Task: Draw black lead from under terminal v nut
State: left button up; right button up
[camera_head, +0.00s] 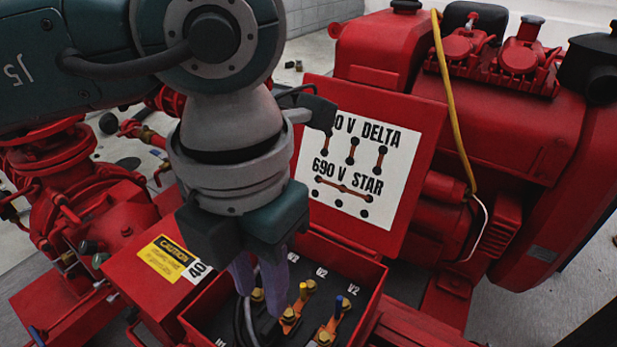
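The open red terminal box (371,312) stands at the bottom centre, with brass studs and nuts inside. A brass nut (257,295) shows close to my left fingertips. Black leads (240,322) run at the left inside of the box. My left gripper (260,298) points down into the box, its purple fingers slightly apart at the leads. Whether it grips a lead is hidden. Which terminal the black lead sits under is unclear. My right gripper is out of view.
The raised red lid with a white DELTA/STAR label (357,172) stands behind the box. A yellow caution label (168,258) is left of it. The red engine (500,130) with a yellow cable (450,100) fills the right. My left arm covers the upper left.

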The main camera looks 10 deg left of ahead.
aim_at(269, 326)
pick_arm(q)
jog(key=shift+f+b, duration=2.8)
jog(key=shift+f, duration=0.5)
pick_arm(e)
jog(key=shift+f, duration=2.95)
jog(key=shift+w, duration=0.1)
pick_arm(q)
grip_shut()
